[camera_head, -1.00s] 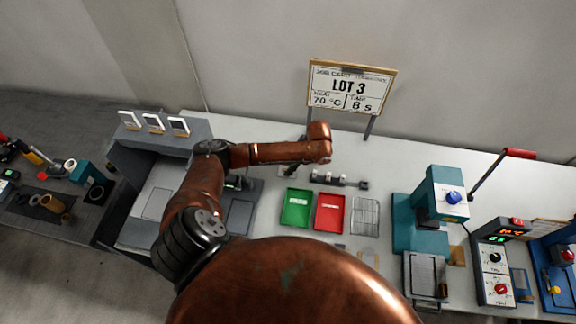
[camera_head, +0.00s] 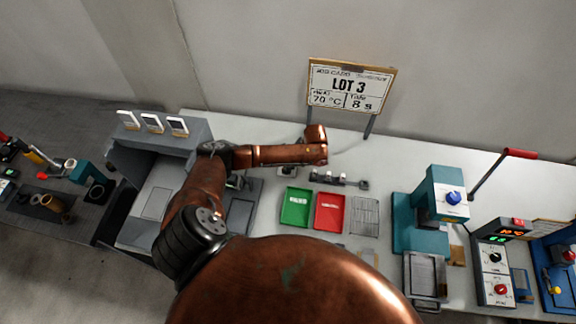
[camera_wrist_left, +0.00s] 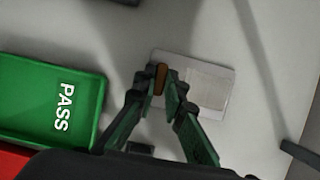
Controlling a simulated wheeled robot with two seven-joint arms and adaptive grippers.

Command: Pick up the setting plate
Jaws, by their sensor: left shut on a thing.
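The setting plate, a thin pale rectangle with a lighter panel (camera_wrist_left: 212,88), shows in the left wrist view beside the green tray. A small brown piece stands at its left end. My left gripper (camera_wrist_left: 161,82) is shut on this brown piece, with a fingertip on either side. I cannot tell whether the plate touches the bench or is just above it. My right gripper is not in view.
The green PASS tray (camera_head: 296,207) and a red tray (camera_head: 329,211) lie close by, with a wire rack (camera_head: 364,215) to the right. A dark fixture bar (camera_head: 338,179) lies behind. A teal press (camera_head: 440,195) and a LOT 3 sign (camera_head: 349,87) stand farther off.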

